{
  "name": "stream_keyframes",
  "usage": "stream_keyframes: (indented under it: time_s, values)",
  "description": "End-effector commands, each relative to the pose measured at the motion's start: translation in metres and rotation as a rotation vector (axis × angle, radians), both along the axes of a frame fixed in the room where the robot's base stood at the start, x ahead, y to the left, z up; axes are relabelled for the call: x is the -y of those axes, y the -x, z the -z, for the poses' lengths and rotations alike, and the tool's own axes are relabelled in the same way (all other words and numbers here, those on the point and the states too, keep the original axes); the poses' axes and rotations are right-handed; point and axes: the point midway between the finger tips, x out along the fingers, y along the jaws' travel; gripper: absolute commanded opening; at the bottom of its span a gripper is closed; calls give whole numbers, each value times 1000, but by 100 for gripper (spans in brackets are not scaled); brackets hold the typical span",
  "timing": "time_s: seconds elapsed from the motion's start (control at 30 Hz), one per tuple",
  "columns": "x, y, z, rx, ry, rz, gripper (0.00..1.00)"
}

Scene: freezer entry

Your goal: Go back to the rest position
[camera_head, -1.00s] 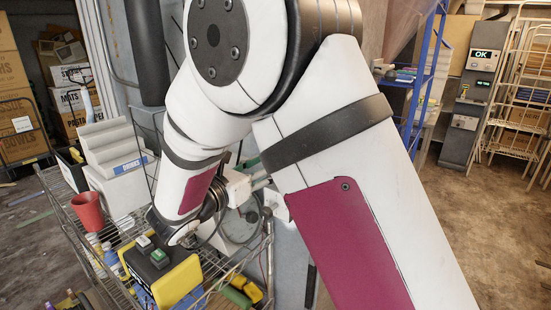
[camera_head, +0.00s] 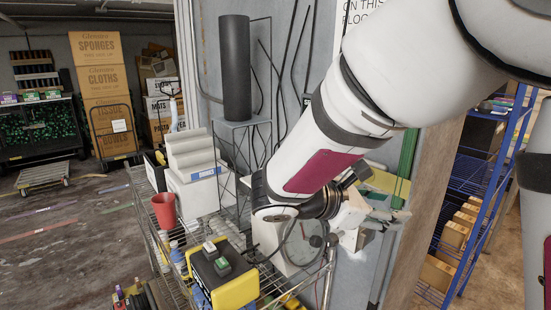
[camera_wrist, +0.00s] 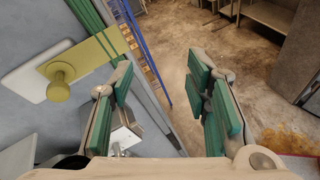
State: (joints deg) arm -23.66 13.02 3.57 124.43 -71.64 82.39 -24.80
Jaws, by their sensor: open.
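My gripper (camera_wrist: 160,90) is open and empty in the wrist view. Its two green-padded fingers stand wide apart, with bare floor and a strip of wall behind the gap. In the head view my arm comes in from the upper right, and my gripper (camera_head: 378,212) points right in front of the grey wall, beyond the right end of the wire rack. A yellow round knob on a plate (camera_wrist: 61,76) is on the wall left of the fingers in the wrist view. My gripper does not touch it.
A wire rack (camera_head: 142,211) holds a red cup (camera_head: 164,210), a yellow-black box (camera_head: 221,273) and a round-dialed scale (camera_head: 305,242), close below my arm. Blue shelving (camera_head: 470,176) stands right. Open floor lies left, before a box cart (camera_head: 113,134).

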Motion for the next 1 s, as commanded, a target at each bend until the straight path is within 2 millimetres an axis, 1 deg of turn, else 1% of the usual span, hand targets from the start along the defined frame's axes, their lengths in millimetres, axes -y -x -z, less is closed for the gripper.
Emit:
stream_keyframes:
  time_s: [0.03,0.1,0.17,0.2,0.3,0.37,0.4,0.5,0.6,0.7,0.8,0.9,1.0]
  values:
    - [14,20,-3,43,-92,73,44]
    - [27,46,-2,102,-219,168,44]
    - [33,67,0,156,-328,251,44]
    - [36,81,2,194,-402,306,44]
    - [37,113,7,299,-585,439,44]
    - [34,129,10,366,-694,517,44]
    - [30,139,11,414,-769,567,44]
    - [18,160,12,536,-954,693,44]
    - [3,175,11,664,-1136,812,44]
    - [-12,184,6,779,-1302,911,44]
    - [-23,189,0,869,-1432,986,44]
    - [-31,191,-6,929,-1519,1034,44]
    - [-35,192,-8,956,-1561,1057,44]
